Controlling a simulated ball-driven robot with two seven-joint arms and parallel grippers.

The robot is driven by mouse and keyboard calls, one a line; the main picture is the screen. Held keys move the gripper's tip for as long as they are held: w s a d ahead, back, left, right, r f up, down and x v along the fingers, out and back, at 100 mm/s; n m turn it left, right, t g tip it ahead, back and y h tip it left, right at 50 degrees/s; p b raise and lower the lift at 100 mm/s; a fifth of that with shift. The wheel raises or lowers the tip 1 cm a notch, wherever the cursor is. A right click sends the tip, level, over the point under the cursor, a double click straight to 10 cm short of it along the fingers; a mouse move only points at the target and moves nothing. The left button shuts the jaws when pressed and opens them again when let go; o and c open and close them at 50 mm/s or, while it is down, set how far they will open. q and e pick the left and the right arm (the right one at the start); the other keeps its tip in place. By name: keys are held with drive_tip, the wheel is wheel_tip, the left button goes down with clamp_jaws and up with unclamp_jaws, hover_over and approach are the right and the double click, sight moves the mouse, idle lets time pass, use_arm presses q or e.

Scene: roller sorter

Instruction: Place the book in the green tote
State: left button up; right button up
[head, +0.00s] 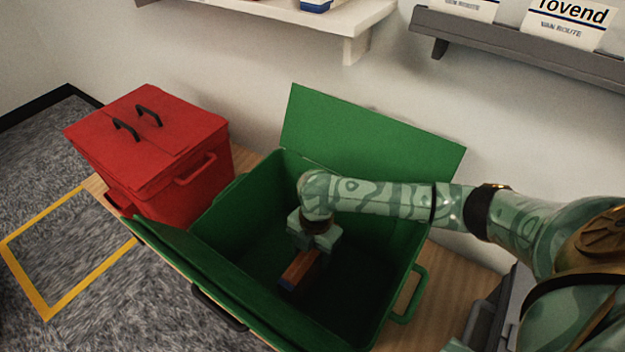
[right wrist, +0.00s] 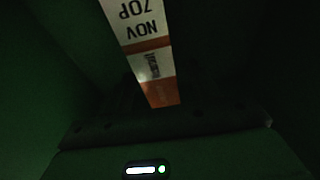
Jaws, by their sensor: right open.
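The green tote (head: 408,290) stands open with its lid flaps folded outward. My right arm reaches into it from the right. My right gripper (head: 310,250) is inside the tote, pointing down, and its jaws are open. The book (head: 300,268), a narrow orange-brown shape with a blue end, shows right at the gripper inside the tote. In the right wrist view the book (right wrist: 152,66) shows white and orange bands with upside-down lettering. I cannot tell whether the book touches the fingers or the tote floor. My left gripper is not in view.
A closed red tote (head: 190,190) with black lid handles stands to the left. A white shelf (head: 350,22) and a grey shelf (head: 500,40) with labelled cards are on the wall behind. A yellow floor outline (head: 45,312) lies at the lower left.

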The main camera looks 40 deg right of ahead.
drive_tip(key=r+p, duration=0.2)
drive_tip(key=r, duration=0.2)
drive_tip(key=shift+w+d+r+p, duration=0.15)
drive_tip(key=shift+w+d+p, duration=0.1)
drive_tip(key=shift+p, duration=0.15)
use_arm(q)
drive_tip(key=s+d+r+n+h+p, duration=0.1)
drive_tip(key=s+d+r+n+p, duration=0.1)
drive_tip(key=p, duration=0.5)
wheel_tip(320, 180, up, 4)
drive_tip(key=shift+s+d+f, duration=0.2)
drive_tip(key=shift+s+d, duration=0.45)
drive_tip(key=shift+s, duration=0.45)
use_arm(e)
wheel_tip(320, 180, up, 12)
drive_tip(key=d, duration=0.1)
drive_tip(key=shift+w+d, duration=0.2)
drive_tip(key=shift+d, duration=0.2)
